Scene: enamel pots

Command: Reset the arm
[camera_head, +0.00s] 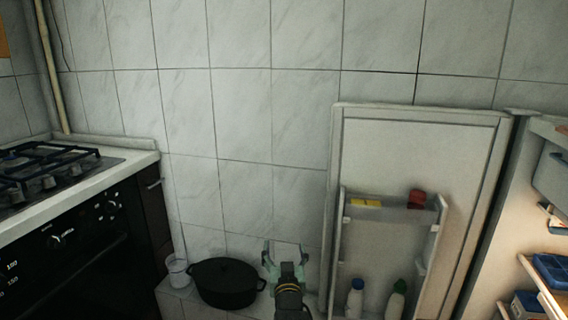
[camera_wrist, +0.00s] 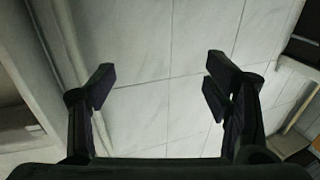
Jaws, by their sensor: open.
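My gripper (camera_head: 284,254) is at the bottom middle of the head view, in front of the tiled wall. It stands between a black pot and an open fridge door. In the wrist view my gripper (camera_wrist: 157,82) shows its two dark fingers spread wide apart. Only wall tiles show between them, and nothing is held. Part of my arm is cut off by the lower edge of the head view.
The black lidded pot (camera_head: 228,283) and a white enamel mug (camera_head: 178,271) sit on a ledge at left. The open fridge door (camera_head: 420,150) is close at right, with bottles on its shelf. A stove (camera_head: 75,215) stands far left. The wall above is clear.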

